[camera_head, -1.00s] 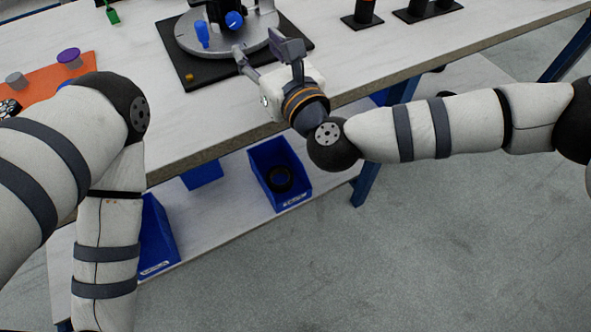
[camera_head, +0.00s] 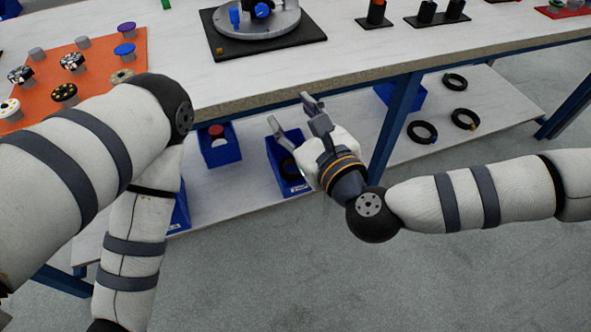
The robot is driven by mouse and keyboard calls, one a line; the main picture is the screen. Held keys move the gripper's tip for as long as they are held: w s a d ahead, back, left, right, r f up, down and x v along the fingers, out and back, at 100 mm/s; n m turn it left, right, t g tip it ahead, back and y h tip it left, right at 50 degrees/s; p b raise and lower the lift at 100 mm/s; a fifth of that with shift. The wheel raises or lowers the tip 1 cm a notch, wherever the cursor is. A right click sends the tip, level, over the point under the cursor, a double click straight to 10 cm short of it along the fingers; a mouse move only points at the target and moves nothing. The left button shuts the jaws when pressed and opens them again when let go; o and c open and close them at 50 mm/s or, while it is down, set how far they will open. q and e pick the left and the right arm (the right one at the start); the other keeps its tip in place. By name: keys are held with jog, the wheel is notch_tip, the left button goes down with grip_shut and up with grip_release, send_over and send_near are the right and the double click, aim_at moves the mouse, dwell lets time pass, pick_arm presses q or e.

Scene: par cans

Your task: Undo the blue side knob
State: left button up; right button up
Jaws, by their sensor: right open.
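The fixture's round grey base (camera_head: 285,24) stands on a black board (camera_head: 232,48) at the top of the view, and its upper part is cut off. A round blue knob (camera_head: 262,10) sits low on it, with an upright blue piece (camera_head: 235,17) to its left. My right gripper (camera_head: 291,110) is open and empty, in front of the table's front edge and apart from the fixture. My left arm fills the left side; its gripper is out of view.
An orange mat (camera_head: 95,50) with several knobs and discs lies on the left of the table (camera_head: 180,60). Black stands (camera_head: 375,15) are at the right. Blue bins (camera_head: 221,152) and black rings (camera_head: 421,132) sit on the lower shelf (camera_head: 480,105).

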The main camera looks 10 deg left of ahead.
jog(key=s+f+n+g, duration=0.2)
jog(key=s+f+n, duration=0.1)
jog(key=s+f, duration=0.1)
jog(key=shift+s+f, duration=0.35)
jog(key=shift+s, duration=0.1)
